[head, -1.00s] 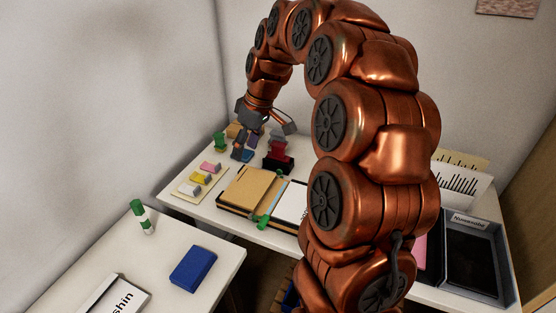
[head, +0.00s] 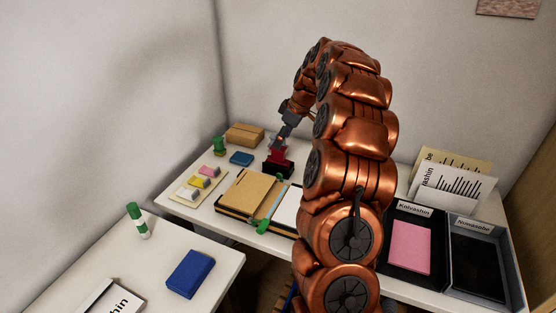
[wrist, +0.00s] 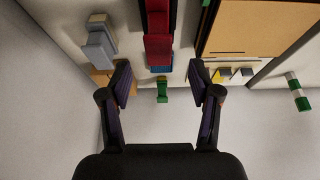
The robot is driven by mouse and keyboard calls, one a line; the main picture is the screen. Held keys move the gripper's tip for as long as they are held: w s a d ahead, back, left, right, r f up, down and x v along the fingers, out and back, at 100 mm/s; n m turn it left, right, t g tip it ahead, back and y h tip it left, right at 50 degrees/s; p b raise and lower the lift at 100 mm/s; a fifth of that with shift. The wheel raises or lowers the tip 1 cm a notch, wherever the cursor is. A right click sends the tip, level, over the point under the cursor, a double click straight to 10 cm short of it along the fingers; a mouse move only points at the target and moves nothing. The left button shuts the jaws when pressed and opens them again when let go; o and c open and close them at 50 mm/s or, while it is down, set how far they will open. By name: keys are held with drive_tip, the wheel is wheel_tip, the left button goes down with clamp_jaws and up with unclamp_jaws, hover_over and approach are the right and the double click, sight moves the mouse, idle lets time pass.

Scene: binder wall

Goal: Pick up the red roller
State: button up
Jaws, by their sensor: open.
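The red roller (head: 279,155) appears to be the red piece on a black base on the back table, partly hidden by my gripper in the head view. In the wrist view the red piece (wrist: 158,45) shows at the top centre, beyond my fingertips and in line with the gap between them. My gripper (wrist: 159,80) is open, with nothing between its fingers. In the head view my gripper (head: 283,138) is just above the red piece. Whether it touches it, I cannot tell.
A grey object (wrist: 100,42) stands beside the red piece. A blue block (head: 241,158), a green object (head: 219,146), a cardboard box (head: 245,133) and a tan folder (head: 252,192) are nearby. Trays (head: 403,270) lie at the right. A blue box (head: 190,273) lies on the front table.

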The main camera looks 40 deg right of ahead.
sight(277, 157)
drive_tip(key=shift+p+x, duration=0.6)
drive_tip(key=shift+x, duration=1.95)
drive_tip(key=shift+s+d+f, duration=0.1)
drive_tip(key=shift+d, duration=0.1)
drive_tip(key=shift+c, duration=0.4)
clamp_jaws()
